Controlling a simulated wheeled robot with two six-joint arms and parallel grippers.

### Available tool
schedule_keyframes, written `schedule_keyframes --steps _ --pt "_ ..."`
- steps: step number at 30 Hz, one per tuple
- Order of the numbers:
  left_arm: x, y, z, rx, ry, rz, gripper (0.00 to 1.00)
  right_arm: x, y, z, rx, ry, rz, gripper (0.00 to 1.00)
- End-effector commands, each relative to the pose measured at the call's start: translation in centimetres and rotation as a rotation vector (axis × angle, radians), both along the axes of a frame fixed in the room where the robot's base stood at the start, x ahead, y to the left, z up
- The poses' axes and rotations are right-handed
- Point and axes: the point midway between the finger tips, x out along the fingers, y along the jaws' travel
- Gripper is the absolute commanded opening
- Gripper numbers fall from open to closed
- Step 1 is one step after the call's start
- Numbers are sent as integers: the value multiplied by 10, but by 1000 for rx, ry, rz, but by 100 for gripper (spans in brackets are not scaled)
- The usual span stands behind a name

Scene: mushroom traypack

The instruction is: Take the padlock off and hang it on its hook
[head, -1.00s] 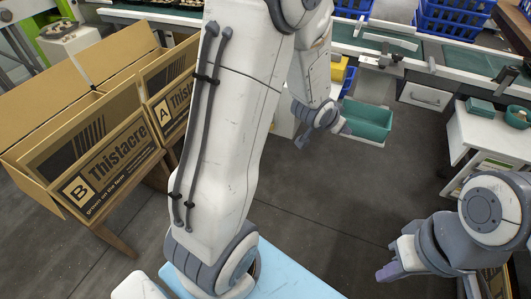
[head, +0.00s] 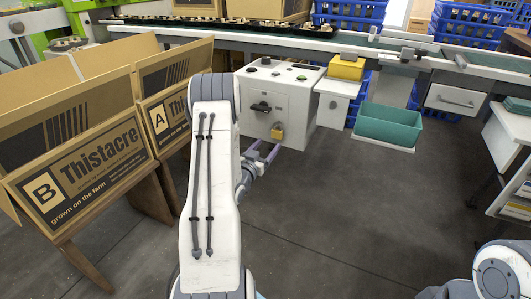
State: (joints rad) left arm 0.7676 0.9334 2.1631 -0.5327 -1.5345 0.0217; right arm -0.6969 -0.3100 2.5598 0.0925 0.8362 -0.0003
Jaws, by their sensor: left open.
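A small yellow padlock (head: 277,134) hangs low on the front of a white control box (head: 298,118), below and right of a black rotary switch (head: 261,107). My left gripper (head: 265,155) is open, with its purple-grey fingers pointing at the box just below and left of the padlock. The fingers look empty, and I cannot tell whether they touch the padlock. A small dark fitting (head: 333,104) shows on the white panel right of the box; I cannot tell whether it is the hook. My right arm shows at the lower right, its fingertips out of frame.
Cardboard boxes (head: 85,165) on a wooden stand are close at the left of my left arm. A yellow bin (head: 346,67) and a teal tray (head: 390,124) are right of the control box. A conveyor (head: 390,45) runs behind. The grey floor in the middle is clear.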

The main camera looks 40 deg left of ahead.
Motion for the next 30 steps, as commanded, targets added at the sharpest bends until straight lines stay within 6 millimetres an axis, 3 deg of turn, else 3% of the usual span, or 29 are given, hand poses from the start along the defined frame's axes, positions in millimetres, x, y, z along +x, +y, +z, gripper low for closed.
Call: schedule_keyframes --steps 15,30 --pt "55 12 -1 0 1 -1 72 0 0 -6 0 0 0 0" --pt "65 15 0 -3 2 1 72 0 0 -7 0 0 0 0"
